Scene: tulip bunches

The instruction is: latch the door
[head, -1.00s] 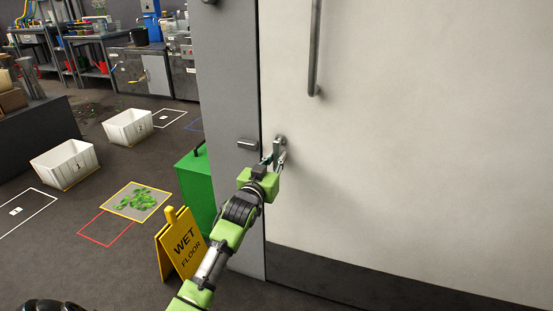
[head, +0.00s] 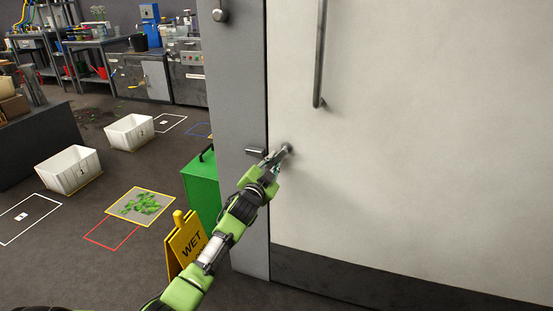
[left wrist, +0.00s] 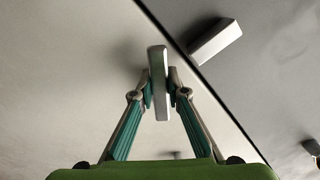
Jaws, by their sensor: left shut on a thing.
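The white door (head: 420,150) stands flush against its grey frame, with a thin dark seam between them. A metal latch lever (head: 280,154) is mounted on the door near this seam and slants down and left from its pivot. My left gripper (head: 270,164) is shut on the lever, which also shows between the fingers in the left wrist view (left wrist: 158,70). A grey catch block (head: 255,151) sits on the frame just left of the lever. In the left wrist view the catch block (left wrist: 216,42) is across the seam, apart from the lever. My right gripper is out of view.
A long vertical handle (head: 319,55) is on the door above the lever. A green box (head: 201,185) and a yellow wet-floor sign (head: 186,240) stand left of the frame, near my left arm. White bins (head: 70,170) and marked floor squares lie farther left.

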